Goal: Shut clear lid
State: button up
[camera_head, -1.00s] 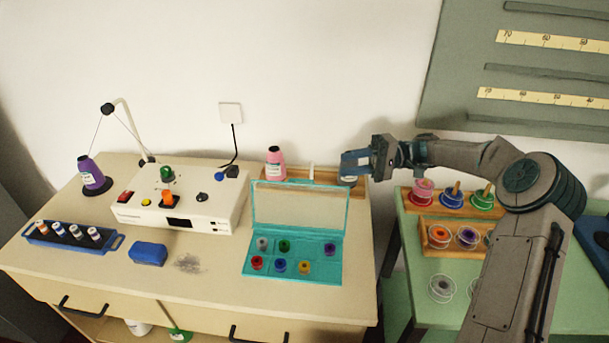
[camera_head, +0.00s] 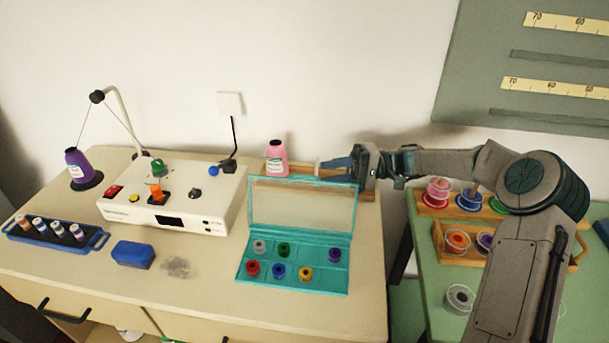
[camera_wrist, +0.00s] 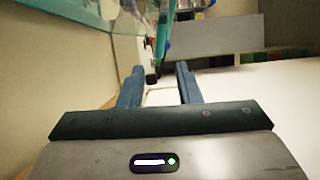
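The teal case (camera_head: 292,287) lies on the counter with several coloured bobbins in it. Its clear lid (camera_head: 302,208) has a teal frame and stands open, nearly upright, along the case's back edge. My gripper (camera_head: 334,166) is at the lid's top right, just above or behind its top edge in the head view. I cannot tell whether it touches the lid. The wrist view shows my gripper (camera_wrist: 158,84) with its two fingers apart and nothing clearly held between them. A teal edge shows at that view's top left, probably part of the case or lid.
A wooden tray (camera_head: 366,194) with a pink bottle (camera_head: 277,158) stands behind the lid. A white device (camera_head: 205,211) is left of the case, with a blue block (camera_head: 132,254) in front. A green table (camera_head: 425,290) with spool racks is at right. The counter's front is clear.

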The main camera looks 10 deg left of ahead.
aim_at(309, 176)
jog(key=x, duration=0.7)
jog(key=shift+d, duration=0.1)
grip_shut()
